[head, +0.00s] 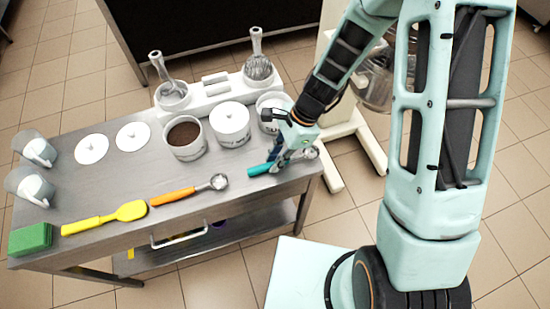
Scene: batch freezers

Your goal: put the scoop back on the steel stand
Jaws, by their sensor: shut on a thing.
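The steel stand (120,185) is a metal-topped table with a lower shelf, seen in the head view. A scoop with a teal handle (259,169) is at its right end, its metal bowl (311,152) pointing right. My gripper (283,160) is shut around the scoop's handle from above and hides its middle part. The scoop is low over the steel top; I cannot tell whether it touches it. Another scoop with an orange handle (172,196) lies to the left near the front edge.
A yellow spatula (105,217) and a green sponge (30,239) lie at front left. White tubs, one with brown powder (184,133), stand behind my gripper. A white holder (213,88) with two upright tools is at the back. Bare steel lies between orange and teal scoops.

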